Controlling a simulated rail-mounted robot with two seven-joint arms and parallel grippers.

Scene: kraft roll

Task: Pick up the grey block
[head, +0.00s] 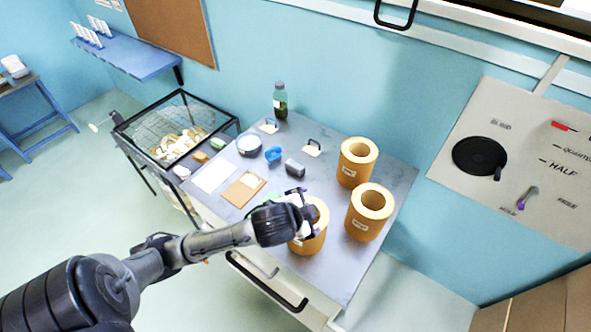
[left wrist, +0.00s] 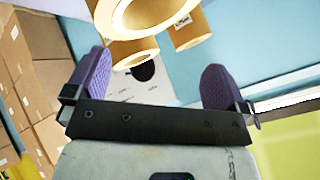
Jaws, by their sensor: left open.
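The grey block (head: 294,168) lies on the metal table (head: 330,268), near its middle, between the blue object and the kraft rolls. My left gripper (head: 303,212) is over the front part of the table, in front of the block and beside the nearest kraft roll (head: 312,240), partly hiding that roll. In the left wrist view its two purple-padded fingers stand wide apart, and the gripper (left wrist: 157,78) is empty. The grey block does not show in the left wrist view. My right gripper is in neither view.
Two more kraft rolls (head: 357,163) (head: 369,212) stand on the right side of the table. A blue object (head: 273,155), a round dish (head: 249,145), a brown board (head: 244,189) and a bottle (head: 280,100) are also on it. A wire basket (head: 178,132) stands to the left.

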